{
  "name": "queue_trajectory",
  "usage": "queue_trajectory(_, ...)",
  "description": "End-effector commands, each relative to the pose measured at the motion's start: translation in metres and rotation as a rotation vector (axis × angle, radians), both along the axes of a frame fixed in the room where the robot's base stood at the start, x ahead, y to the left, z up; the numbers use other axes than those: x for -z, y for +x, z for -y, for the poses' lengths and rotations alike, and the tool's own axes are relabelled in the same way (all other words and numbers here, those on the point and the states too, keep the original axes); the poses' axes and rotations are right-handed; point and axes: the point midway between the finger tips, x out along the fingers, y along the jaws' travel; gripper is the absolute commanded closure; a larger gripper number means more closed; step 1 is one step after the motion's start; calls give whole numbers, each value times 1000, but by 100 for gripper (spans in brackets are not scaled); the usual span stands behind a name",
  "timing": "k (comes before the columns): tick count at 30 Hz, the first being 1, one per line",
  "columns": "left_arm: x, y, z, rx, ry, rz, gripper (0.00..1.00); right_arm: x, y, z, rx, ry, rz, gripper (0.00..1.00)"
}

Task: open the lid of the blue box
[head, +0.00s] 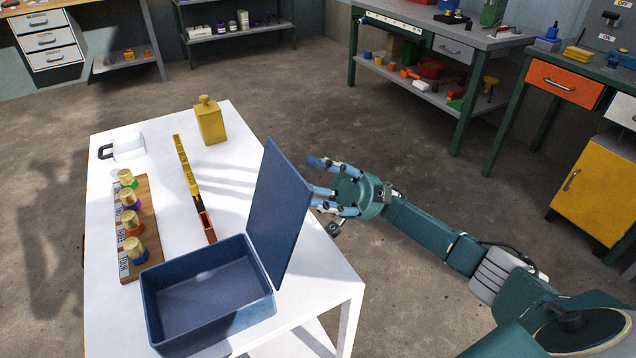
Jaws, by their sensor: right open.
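The blue box (159,313) stands at the near end of the white table, and its inside looks empty. Its lid (277,205) stands up, raised roughly upright along the box's right side. My right gripper (318,178) is open just to the right of the lid, with its fingers pointing left toward the lid's outer face. The lower fingers come close to the lid's edge; I cannot tell whether they touch it. My left gripper is not in view.
Workbenches with tools stand farther back. Open floor lies right of the table.

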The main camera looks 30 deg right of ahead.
Motion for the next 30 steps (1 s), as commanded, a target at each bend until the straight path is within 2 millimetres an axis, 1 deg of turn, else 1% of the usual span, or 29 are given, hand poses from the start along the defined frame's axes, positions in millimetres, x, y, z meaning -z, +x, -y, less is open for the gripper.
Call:
queue_trajectory(6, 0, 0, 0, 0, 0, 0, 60, 22, 8, 26, 4, 1, -2, 57)
queue_trajectory(12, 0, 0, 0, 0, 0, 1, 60, 35, 12, 44, 3, 2, 1, 57)
queue_trajectory(18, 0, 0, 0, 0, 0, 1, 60, 41, 12, 50, 1, 1, 0, 57)
queue_trajectory(30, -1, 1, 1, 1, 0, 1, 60, 41, 12, 50, 1, 2, 0, 57)
